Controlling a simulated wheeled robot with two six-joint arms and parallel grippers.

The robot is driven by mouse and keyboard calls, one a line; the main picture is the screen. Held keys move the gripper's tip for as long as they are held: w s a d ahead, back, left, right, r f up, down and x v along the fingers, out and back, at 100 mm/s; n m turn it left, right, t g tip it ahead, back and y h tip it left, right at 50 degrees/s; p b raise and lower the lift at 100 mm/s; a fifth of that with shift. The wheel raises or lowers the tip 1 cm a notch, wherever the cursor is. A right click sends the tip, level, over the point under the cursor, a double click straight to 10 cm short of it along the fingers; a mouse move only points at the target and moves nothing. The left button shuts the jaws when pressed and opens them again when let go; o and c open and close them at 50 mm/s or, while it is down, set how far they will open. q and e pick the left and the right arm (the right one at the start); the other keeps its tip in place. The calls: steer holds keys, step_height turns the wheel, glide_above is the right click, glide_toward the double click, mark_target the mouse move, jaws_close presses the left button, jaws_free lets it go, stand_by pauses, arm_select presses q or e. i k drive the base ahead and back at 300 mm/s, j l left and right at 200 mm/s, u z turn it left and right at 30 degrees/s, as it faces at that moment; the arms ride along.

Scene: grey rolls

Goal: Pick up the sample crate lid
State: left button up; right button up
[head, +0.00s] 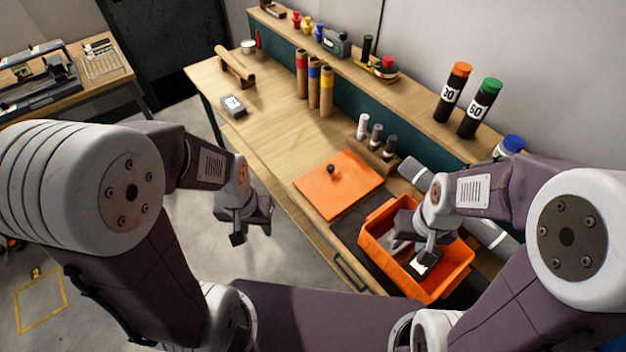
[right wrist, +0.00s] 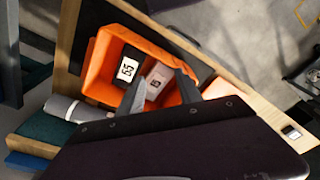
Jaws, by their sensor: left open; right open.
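The orange crate lid (head: 338,184) lies flat on the wooden bench, with a small dark knob (head: 331,169) on top. The open orange crate (head: 452,282) stands to its right; it also shows in the right wrist view (right wrist: 98,72). Inside it are small labelled items, among them a dark one with a white label (right wrist: 127,68). My right gripper (head: 424,262) is open over the crate; its fingers (right wrist: 158,92) show at the crate's near side, and I cannot tell whether they touch anything. My left gripper (head: 252,228) is open and empty, off the bench's front edge, left of the lid.
A rack with several small cylinders (head: 376,138) stands just behind the lid. Three cardboard tubes (head: 314,86) stand further back. A grey roll (head: 413,174) lies near the crate. Black bottles (head: 452,93) stand on the shelf.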

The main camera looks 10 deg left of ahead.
mark_target(331, 186)
steer(key=i+j, duration=0.25)
steer(key=j, duration=0.15)
steer(key=i+j+u, duration=0.1)
steer(key=i+j, duration=0.15)
steer(key=j, duration=0.15)
steer(key=i+j, duration=0.25)
steer(key=j, duration=0.15)
